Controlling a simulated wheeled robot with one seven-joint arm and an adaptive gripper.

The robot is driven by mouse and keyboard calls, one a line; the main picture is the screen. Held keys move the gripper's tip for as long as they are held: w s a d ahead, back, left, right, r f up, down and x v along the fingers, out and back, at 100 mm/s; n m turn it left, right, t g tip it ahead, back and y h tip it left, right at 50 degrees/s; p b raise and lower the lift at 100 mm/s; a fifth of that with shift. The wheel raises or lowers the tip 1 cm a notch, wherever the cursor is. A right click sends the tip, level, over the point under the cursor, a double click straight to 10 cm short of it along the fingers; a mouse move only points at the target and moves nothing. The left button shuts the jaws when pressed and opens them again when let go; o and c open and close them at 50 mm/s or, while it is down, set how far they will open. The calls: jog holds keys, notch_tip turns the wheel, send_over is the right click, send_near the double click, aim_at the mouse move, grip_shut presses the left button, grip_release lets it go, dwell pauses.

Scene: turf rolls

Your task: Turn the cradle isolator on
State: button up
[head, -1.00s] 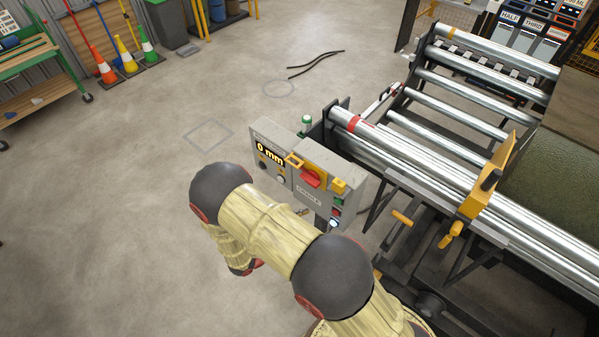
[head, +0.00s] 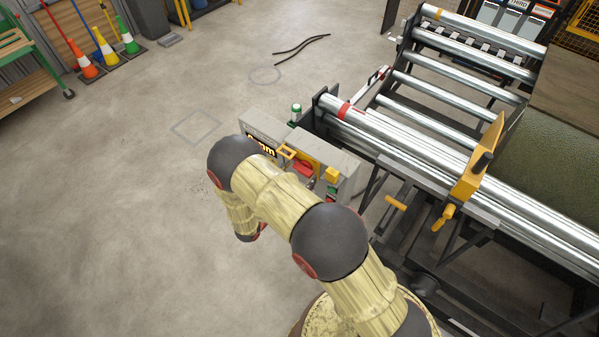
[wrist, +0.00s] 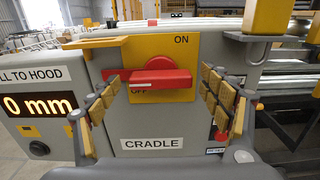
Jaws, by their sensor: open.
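The cradle isolator is a red rotary handle (wrist: 150,78) on a yellow plate (wrist: 183,45) in the wrist view. ON is printed at the plate's upper right; OFF is partly covered just below the handle. A CRADLE label (wrist: 152,143) is below. My gripper (wrist: 160,84) is open, with one padded finger on each side of the handle and nothing between them held. Contact cannot be told. In the head view the red handle (head: 303,168) shows beyond my arm, which hides the gripper.
A display panel (wrist: 38,105) reading 0 mm is left of the isolator. Yellow guards flank the plate, one at upper left (wrist: 95,43). The roller frame (head: 420,140) stands right of the grey box. Open floor (head: 130,220) lies to the left.

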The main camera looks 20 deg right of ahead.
jog(key=shift+w+d, duration=0.1)
jog(key=shift+d, duration=0.05)
jog(key=shift+c, duration=0.8)
jog(key=c, duration=1)
